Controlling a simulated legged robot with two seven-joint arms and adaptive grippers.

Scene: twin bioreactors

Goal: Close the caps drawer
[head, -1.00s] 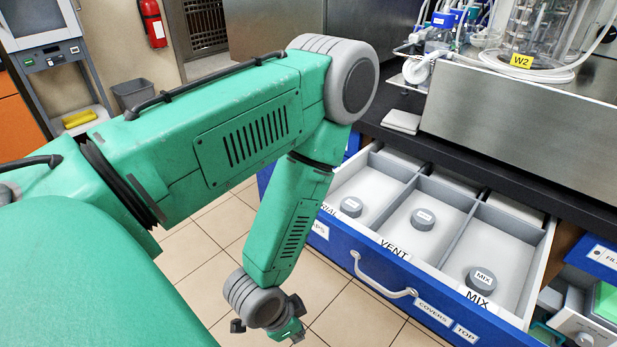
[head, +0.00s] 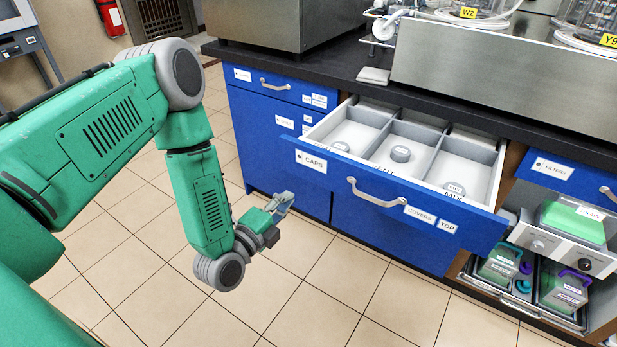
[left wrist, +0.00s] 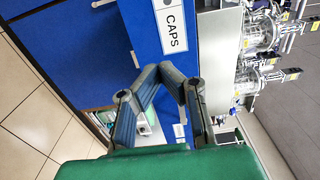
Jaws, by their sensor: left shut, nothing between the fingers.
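The caps drawer (head: 330,176) is pulled open from the blue cabinet, with a CAPS label on its front and a curved grey handle (head: 376,194). Its white inside has three compartments with grey caps, and the MIX and VENT labels show. My left gripper (head: 285,201) is shut and empty, in front of and below the left end of the drawer front, apart from it. In the left wrist view, the gripper's fingers (left wrist: 170,72) are closed together, and the CAPS label (left wrist: 171,27) is beyond them. My right gripper is not in view.
A black counter (head: 330,78) with steel housings runs above the drawer. A FILTERS drawer (head: 552,170) and an open shelf with green-topped boxes (head: 572,222) are at the right. The tiled floor in front is clear.

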